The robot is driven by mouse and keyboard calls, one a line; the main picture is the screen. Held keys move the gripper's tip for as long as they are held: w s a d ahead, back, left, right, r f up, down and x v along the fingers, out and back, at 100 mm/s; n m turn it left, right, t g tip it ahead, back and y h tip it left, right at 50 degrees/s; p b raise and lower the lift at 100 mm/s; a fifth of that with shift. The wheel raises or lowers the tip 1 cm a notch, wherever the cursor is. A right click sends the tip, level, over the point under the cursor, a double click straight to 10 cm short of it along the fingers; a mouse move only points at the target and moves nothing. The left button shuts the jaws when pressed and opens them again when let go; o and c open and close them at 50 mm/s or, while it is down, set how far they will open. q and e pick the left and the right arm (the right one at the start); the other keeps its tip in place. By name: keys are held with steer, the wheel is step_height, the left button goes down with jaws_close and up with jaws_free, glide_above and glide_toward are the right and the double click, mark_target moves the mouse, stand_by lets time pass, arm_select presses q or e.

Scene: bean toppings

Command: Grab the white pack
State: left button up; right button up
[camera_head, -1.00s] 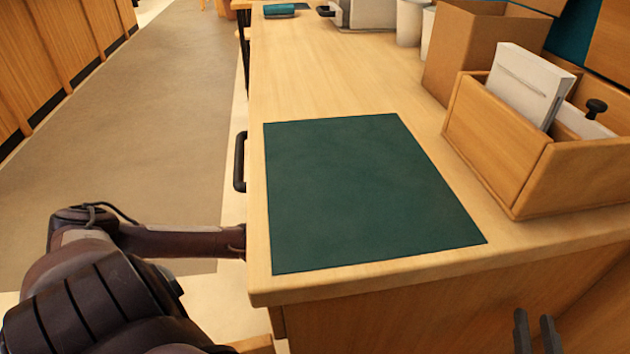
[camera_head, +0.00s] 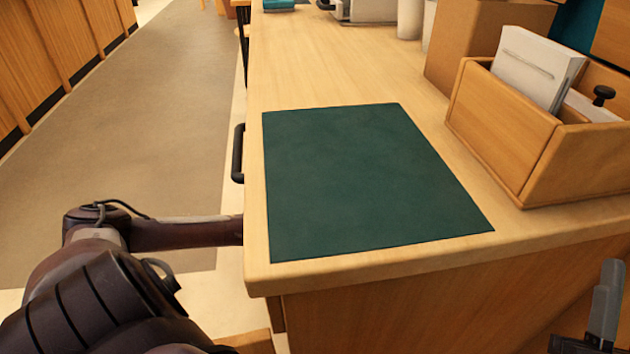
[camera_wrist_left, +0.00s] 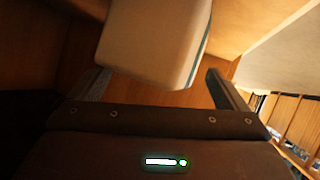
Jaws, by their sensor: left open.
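A white pack (camera_wrist_left: 155,40) with a teal stripe along its right side fills the upper middle of the left wrist view. My left gripper (camera_wrist_left: 157,74) is open, with one finger to each side of the pack's near end. The fingers look apart from it; whether the pack is far enough in between them is hard to tell. In the head view my left forearm reaches past the counter's left edge, and the left gripper and this pack are hidden there. My right gripper (camera_head: 605,300) shows partly at the lower right, and its finger gap is unclear.
A dark green mat (camera_head: 370,180) lies on the wooden counter (camera_head: 320,75). A wooden box (camera_head: 500,140) holding a white packet (camera_head: 535,68) stands at right, beside a cardboard box (camera_head: 470,50). Wooden walls surround the pack in the left wrist view. A black handle (camera_head: 238,153) sticks out at left.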

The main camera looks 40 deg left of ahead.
arm_select(q)
steer(key=c, duration=1.1)
